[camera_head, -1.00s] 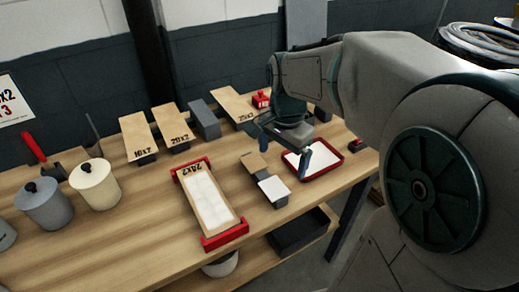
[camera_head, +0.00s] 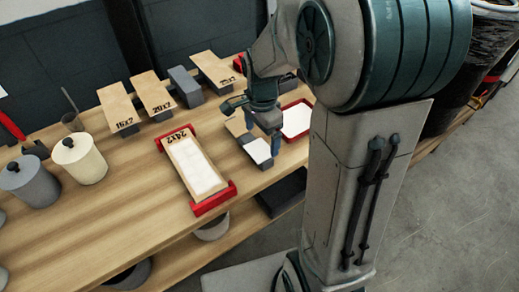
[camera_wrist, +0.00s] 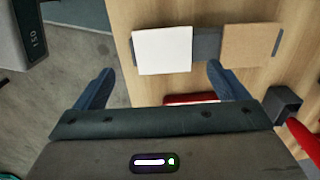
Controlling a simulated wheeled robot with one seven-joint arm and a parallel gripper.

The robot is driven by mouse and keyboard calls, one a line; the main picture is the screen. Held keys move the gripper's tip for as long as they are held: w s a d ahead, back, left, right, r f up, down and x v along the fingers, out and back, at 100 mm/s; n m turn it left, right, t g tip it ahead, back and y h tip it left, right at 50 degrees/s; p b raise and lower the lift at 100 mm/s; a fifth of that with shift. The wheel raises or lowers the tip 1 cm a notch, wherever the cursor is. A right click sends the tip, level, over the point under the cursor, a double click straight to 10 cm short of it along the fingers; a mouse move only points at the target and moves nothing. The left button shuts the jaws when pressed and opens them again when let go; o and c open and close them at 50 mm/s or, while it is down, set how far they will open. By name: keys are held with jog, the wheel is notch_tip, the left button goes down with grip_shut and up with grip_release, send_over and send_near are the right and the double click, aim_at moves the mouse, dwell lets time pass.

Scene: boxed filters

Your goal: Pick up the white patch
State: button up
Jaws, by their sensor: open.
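The white patch (camera_head: 258,150) lies on the near end of a low grey block (camera_head: 267,165). In the wrist view the white patch (camera_wrist: 163,50) is a plain white square, flat on the grey bar (camera_wrist: 206,44). A brown patch (camera_wrist: 251,44) lies on the bar's other end. My gripper (camera_head: 252,127) is just above the block, partly hiding it in the head view. In the wrist view my gripper (camera_wrist: 160,72) is open, its fingers spread wider than the white patch and just below it in the picture. Nothing is between the fingers.
A red tray with a white inside (camera_head: 297,119) stands just right of the block. A red-ended holder with a boxed filter marked 24x2 (camera_head: 194,166) lies to the left. Several boxes stand behind, lidded pots (camera_head: 79,158) at far left. Bare wood lies between block and holder.

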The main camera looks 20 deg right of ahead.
aim_at(261, 149)
jog(key=shift+w+f, duration=0.15)
jog(key=shift+f, duration=0.9)
jog(key=shift+w+f, duration=0.15)
jog(key=shift+f, duration=0.9)
jog(key=shift+f, duration=0.1)
jog(key=c, duration=1)
